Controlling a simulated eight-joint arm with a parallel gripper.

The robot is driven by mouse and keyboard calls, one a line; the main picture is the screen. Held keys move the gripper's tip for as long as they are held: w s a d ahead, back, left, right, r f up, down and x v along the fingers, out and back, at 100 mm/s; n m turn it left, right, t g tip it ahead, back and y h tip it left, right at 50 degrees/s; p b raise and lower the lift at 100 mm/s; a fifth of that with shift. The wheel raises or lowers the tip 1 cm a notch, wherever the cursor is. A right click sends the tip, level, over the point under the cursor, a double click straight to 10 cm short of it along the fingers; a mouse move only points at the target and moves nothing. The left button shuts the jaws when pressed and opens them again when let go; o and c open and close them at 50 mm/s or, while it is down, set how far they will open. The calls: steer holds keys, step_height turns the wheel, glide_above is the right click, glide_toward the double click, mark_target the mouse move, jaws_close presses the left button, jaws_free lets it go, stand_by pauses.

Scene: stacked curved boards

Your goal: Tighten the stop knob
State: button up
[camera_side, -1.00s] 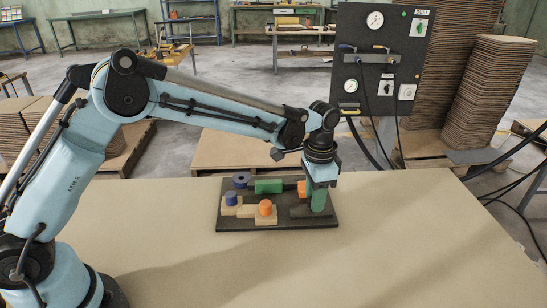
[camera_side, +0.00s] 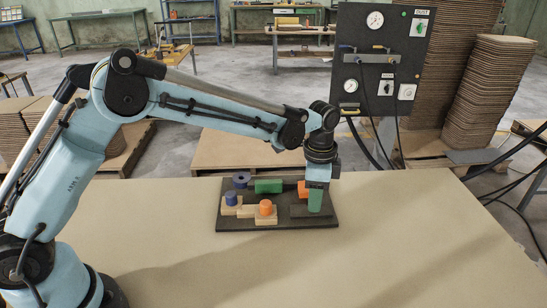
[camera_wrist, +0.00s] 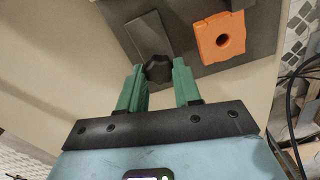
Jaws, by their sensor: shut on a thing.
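My gripper (camera_side: 315,204) points down at the right end of a dark board (camera_side: 285,224) on the bench. In the wrist view its green fingers (camera_wrist: 159,64) stand on either side of a black lobed knob (camera_wrist: 158,69) and are shut on it. The knob sits beside a dark grey plate (camera_wrist: 147,34). In the side view the fingers hide the knob. Any mark of how tight it is cannot be seen.
An orange block with a hole (camera_wrist: 222,40) lies close to the fingers. The board also carries a green block (camera_side: 268,186), an orange knob (camera_side: 265,207), a blue knob (camera_side: 231,198) and a blue ring (camera_side: 241,179). The bench (camera_side: 400,250) around it is clear.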

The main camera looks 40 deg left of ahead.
steer(key=o, duration=1)
steer(key=shift+o, duration=0.2)
step_height(320, 180, up, 12)
steer(key=shift+r, duration=0.1)
steer(key=s+a+r+n+t, duration=0.3)
steer(key=s+a+r+n, duration=0.15)
steer(key=s+a, duration=0.4)
steer(key=s+a+f+n+t, duration=0.4)
steer(key=s+f+n, duration=0.2)
steer(key=s, duration=0.5)
steer(key=shift+a+f+n, duration=0.25)
steer(key=shift+a+n, duration=0.15)
steer(key=shift+n, duration=0.05)
